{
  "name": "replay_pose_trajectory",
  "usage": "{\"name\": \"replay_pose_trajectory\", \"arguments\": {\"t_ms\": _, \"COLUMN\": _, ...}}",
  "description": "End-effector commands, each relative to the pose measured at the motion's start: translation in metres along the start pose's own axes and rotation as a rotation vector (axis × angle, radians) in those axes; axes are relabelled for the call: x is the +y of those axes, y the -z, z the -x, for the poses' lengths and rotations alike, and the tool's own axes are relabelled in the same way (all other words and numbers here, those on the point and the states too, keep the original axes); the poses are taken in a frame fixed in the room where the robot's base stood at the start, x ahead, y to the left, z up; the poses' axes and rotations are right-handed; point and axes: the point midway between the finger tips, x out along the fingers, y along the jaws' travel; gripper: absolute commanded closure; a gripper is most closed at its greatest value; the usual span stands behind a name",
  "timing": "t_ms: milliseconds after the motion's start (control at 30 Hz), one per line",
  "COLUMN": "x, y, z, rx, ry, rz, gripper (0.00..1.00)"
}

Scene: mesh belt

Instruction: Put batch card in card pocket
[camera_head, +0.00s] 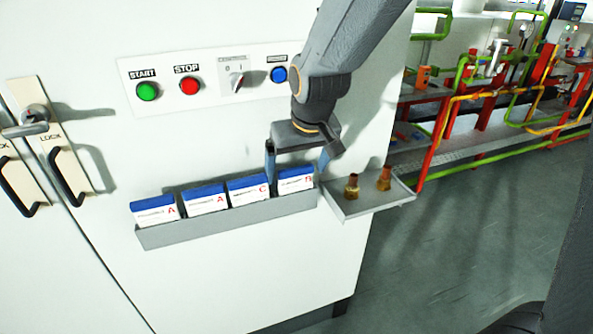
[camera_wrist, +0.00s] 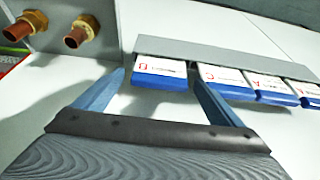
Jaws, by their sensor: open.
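Several white cards with blue top edges stand in a row in the long grey card pocket (camera_head: 205,230) on the white cabinet front. From left to right in the head view they read A (camera_head: 155,210), A (camera_head: 206,200), C (camera_head: 248,188) and B (camera_head: 295,181). My gripper (camera_head: 297,163) is open and empty just above the rightmost card, B, its fingers to either side of that card. In the wrist view my gripper (camera_wrist: 161,80) has its fingertips near the B card (camera_wrist: 160,70), apart from its sides as far as I can see. The lower parts of the cards are hidden by the pocket wall.
A grey tray (camera_head: 365,208) with two brass fittings (camera_head: 351,187) adjoins the pocket's right end. A panel with start (camera_head: 147,91), stop (camera_head: 189,86) and blue buttons (camera_head: 278,74) and a switch lies above. Cabinet door handles (camera_head: 70,175) stick out at left.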

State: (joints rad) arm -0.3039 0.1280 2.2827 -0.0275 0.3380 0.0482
Motion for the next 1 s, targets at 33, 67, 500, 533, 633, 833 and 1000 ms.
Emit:
{"name": "replay_pose_trajectory", "arguments": {"t_ms": 33, "x": 0.0, "y": 0.001, "z": 0.007, "rx": 0.004, "ry": 0.0, "rz": 0.0, "gripper": 0.1}}
{"name": "replay_pose_trajectory", "arguments": {"t_ms": 67, "x": 0.0, "y": 0.001, "z": 0.011, "rx": 0.004, "ry": 0.0, "rz": 0.0, "gripper": 0.1}}
{"name": "replay_pose_trajectory", "arguments": {"t_ms": 500, "x": 0.0, "y": 0.0, "z": 0.062, "rx": 0.002, "ry": 0.0, "rz": -0.001, "gripper": 0.1}}
{"name": "replay_pose_trajectory", "arguments": {"t_ms": 533, "x": 0.0, "y": 0.0, "z": 0.063, "rx": 0.002, "ry": 0.0, "rz": 0.0, "gripper": 0.1}}
{"name": "replay_pose_trajectory", "arguments": {"t_ms": 633, "x": 0.0, "y": 0.0, "z": 0.065, "rx": 0.001, "ry": 0.0, "rz": 0.0, "gripper": 0.1}}
{"name": "replay_pose_trajectory", "arguments": {"t_ms": 833, "x": 0.0, "y": 0.0, "z": 0.066, "rx": 0.0, "ry": 0.0, "rz": 0.0, "gripper": 0.1}}
{"name": "replay_pose_trajectory", "arguments": {"t_ms": 1000, "x": 0.009, "y": -0.01, "z": 0.059, "rx": -0.018, "ry": -0.007, "rz": -0.015, "gripper": 0.1}}
